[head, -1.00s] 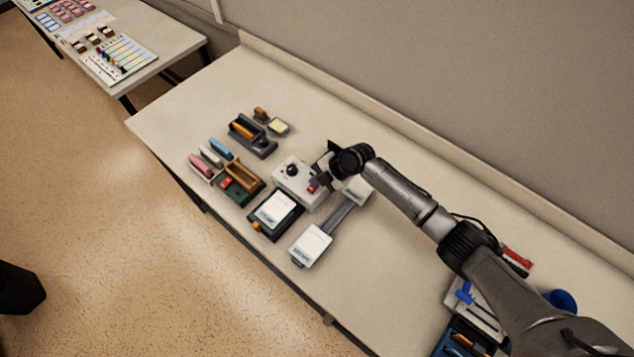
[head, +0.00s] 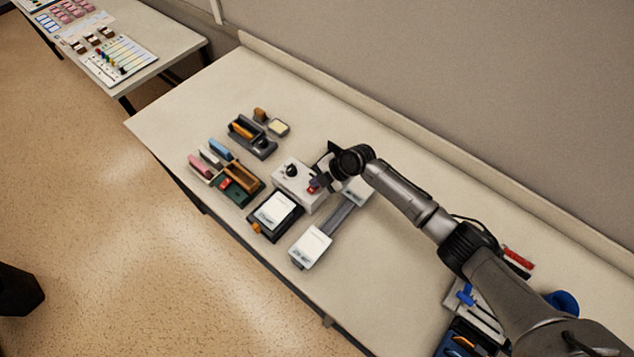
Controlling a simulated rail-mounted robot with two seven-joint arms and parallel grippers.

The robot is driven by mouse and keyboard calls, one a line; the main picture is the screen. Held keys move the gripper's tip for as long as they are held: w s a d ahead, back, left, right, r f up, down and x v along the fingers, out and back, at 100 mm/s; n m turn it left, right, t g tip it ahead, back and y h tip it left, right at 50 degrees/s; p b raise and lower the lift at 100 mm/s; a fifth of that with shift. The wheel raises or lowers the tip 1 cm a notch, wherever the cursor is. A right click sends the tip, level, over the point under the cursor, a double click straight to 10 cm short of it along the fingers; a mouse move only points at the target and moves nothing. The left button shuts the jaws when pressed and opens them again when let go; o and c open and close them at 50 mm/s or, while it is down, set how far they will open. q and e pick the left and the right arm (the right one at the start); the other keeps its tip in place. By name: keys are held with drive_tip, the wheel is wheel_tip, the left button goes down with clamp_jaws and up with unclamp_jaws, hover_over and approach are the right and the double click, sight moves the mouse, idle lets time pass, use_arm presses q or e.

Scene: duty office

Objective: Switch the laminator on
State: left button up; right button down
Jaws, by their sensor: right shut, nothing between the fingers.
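A white box with a black knob and a small red switch (head: 313,188), which looks like the laminator (head: 288,181), stands on the long table. My right arm reaches in from the lower right. My right gripper (head: 321,181) is shut and empty, pointing down at the right end of the box, close by the red switch. I cannot tell whether the fingertips touch the switch, or which way it is set. The gripper and wrist hide part of the box's right side. My left gripper is not in view.
Close in front are a black device with a white pad (head: 276,210) and a grey strip with white end blocks (head: 311,245). A green and wooden tray (head: 238,184) and a black holder (head: 252,137) lie left. Bare table lies behind, along the wall.

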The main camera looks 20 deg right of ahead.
sight(315, 188)
drive_tip(key=shift+f, duration=0.15)
drive_tip(key=shift+r, duration=0.25)
drive_tip(key=shift+r+p, duration=0.3)
drive_tip(key=shift+r, duration=0.05)
drive_tip(key=shift+s+a+r, duration=0.1)
drive_tip(key=shift+r, duration=0.1)
drive_tip(key=shift+r, duration=0.15)
idle(0.3)
drive_tip(key=shift+r+p, duration=0.25)
drive_tip(key=shift+p, duration=0.15)
drive_tip(key=r+p, duration=0.2)
drive_tip(key=r, duration=0.1)
drive_tip(key=shift+s+a, duration=0.15)
drive_tip(key=shift+a, duration=0.15)
drive_tip(key=shift+a+r+p, duration=0.1)
drive_tip(key=shift+r+p, duration=0.35)
drive_tip(key=shift+r, duration=0.15)
